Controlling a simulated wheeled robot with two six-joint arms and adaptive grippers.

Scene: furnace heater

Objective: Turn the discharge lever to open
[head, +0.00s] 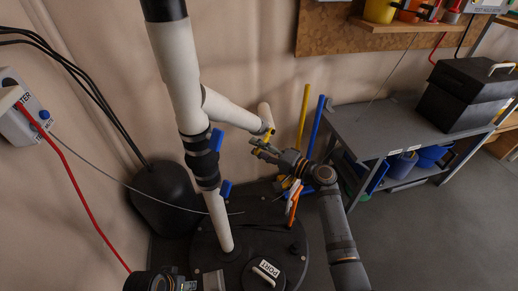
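A white upright pipe (174,75) stands on a round black lid, with a white side branch (232,110) leading right to a short elbow. Two blue levers, an upper one (216,139) and a lower one (225,188), sit on the dark collars of the pipe; no label shows which is the discharge lever. A small yellow part (268,130) is at the elbow's lower end. My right gripper (258,147) is just below it, pointing left, right of the blue levers. Its fingers look apart; contact with the yellow part is unclear. My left gripper's fingers are out of view.
The round black lid (205,262) carries a part marked PORT (267,270). A black rounded vessel (168,197) stands left. Yellow (304,112) and blue (317,128) poles lean behind my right gripper. A grey bench (385,132) with a black toolbox (465,92) is at right. Open floor lies at lower right.

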